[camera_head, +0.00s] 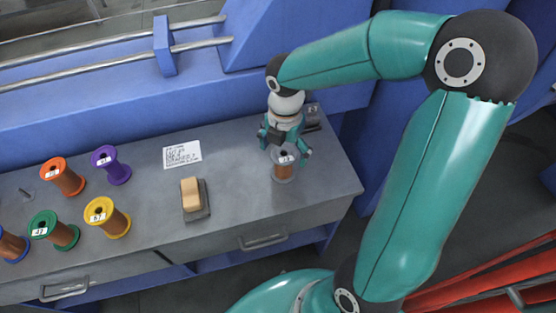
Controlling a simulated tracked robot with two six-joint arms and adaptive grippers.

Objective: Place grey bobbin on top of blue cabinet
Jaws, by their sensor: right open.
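The grey bobbin (283,174), with brown winding and a white label on its top flange, stands upright near the right end of a grey worktop (235,160). My right gripper (284,149) is right over it, pointing down, with its teal fingers spread around the bobbin's upper end. The jaws are open; I cannot tell whether a finger touches the bobbin. The worktop sits on a blue frame (220,267) with drawers. I cannot tell whether this is the blue cabinet. My left gripper is not in view.
Orange (63,176), purple (111,165), yellow (107,217) and green (53,230) bobbins stand to the left, with a blue one (12,245) at the edge. A wooden-topped block (194,198) and a paper sheet (182,154) lie mid-worktop. Blue machinery (100,103) runs behind.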

